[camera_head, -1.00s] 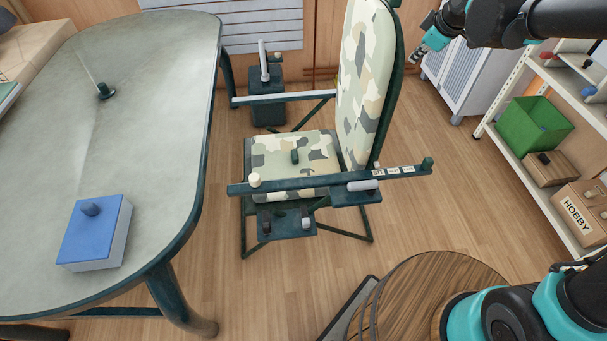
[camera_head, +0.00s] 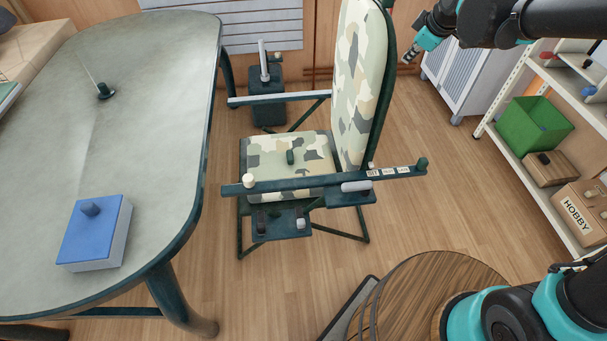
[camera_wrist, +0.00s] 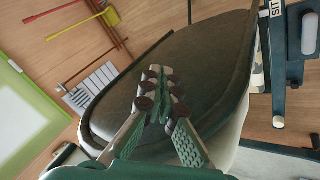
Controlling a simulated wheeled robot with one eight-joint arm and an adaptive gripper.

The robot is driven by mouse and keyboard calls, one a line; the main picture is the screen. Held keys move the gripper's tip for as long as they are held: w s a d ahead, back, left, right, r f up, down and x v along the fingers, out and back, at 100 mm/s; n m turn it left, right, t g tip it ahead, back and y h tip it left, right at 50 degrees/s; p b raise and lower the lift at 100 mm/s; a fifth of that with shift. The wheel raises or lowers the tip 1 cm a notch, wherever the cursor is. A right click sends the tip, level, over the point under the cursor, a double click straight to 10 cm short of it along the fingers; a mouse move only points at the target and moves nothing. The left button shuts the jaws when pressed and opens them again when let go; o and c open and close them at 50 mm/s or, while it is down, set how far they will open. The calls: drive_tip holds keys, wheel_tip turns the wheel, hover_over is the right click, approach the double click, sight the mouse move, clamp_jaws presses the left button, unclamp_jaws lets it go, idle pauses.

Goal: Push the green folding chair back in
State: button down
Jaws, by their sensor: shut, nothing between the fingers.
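The green folding chair (camera_head: 358,85) stands upright at the right side of the grey table (camera_head: 150,130), with a dark green frame and camouflage seat and back. Its seat faces the table, and its armrest ends are close to the table edge with a narrow strip of floor between. My gripper (camera_head: 407,56) is at upper right, behind the backrest. In the wrist view my gripper (camera_wrist: 158,85) is shut and empty, its fingertips over the dark rear of the chair's backrest (camera_wrist: 205,60). I cannot tell whether they touch it.
A blue box (camera_head: 90,235) sits on the table. A shelf (camera_head: 530,180) with a green bin (camera_head: 533,125) stands at right. A round wooden top (camera_head: 420,300) is at bottom right. Floor (camera_head: 440,190) between chair and shelf is clear.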

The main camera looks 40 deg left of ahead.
drive_tip(key=s+a, duration=0.4)
drive_tip(key=s, duration=0.1)
drive_tip(key=shift+s+a, duration=0.25)
drive_tip(key=shift+a, duration=0.1)
idle(0.8)
idle(0.4)
drive_tip(key=s+a, duration=0.5)
drive_tip(key=s, duration=0.1)
drive_tip(key=shift+s+a, duration=0.4)
idle(1.0)
idle(0.4)
drive_tip(key=s+a, duration=0.6)
drive_tip(key=s, duration=0.1)
idle(1.4)
idle(0.4)
